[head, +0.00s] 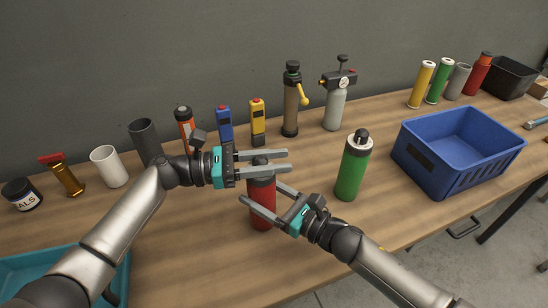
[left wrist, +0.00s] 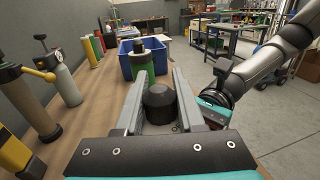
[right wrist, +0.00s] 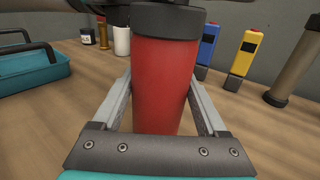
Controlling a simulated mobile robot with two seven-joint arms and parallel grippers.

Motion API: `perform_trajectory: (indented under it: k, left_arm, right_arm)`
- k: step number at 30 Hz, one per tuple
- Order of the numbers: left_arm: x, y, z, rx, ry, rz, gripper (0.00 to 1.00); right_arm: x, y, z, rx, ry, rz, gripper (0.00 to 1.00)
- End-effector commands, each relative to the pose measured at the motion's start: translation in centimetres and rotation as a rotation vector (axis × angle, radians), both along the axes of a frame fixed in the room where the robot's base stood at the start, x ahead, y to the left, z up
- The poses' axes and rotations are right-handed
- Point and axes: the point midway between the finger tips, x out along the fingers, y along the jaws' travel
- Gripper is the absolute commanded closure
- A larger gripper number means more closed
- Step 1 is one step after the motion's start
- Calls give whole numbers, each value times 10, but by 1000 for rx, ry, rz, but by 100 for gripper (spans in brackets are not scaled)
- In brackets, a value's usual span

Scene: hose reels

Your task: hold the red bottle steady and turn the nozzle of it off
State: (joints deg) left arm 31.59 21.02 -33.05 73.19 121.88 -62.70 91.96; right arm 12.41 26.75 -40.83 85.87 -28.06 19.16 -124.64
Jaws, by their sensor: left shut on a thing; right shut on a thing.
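The red bottle (head: 262,212) stands upright on the wooden table in the head view and has a dark collar. My right gripper (head: 261,191) is shut around its body. In the right wrist view the red body (right wrist: 163,85) fills the space between the two fingers. My left gripper (head: 287,160) is at the top of the bottle, shut on its black nozzle (left wrist: 160,100), which sits between the fingers in the left wrist view. The fingers partly hide the nozzle in the head view. I cannot tell how far the nozzle is turned.
A green bottle (head: 352,170) stands right of the red one, before a blue crate (head: 438,167). Blue (head: 224,122) and yellow (head: 257,121) devices, a pump (head: 290,110) and a gauge bottle (head: 335,108) stand behind. A teal tray (head: 122,280) is at the front left.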

Motion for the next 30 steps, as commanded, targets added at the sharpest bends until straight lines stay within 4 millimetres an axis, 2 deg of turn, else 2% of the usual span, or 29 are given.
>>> perform_trajectory:
  k: [15,30]
  left_arm:
    - [-6,1,-1,4,-1,-276,100]
    - [-9,3,-3,10,-1,-419,100]
  right_arm:
    - [-1,1,0,-2,-2,4,99]
    - [-2,1,0,-2,-5,7,99]
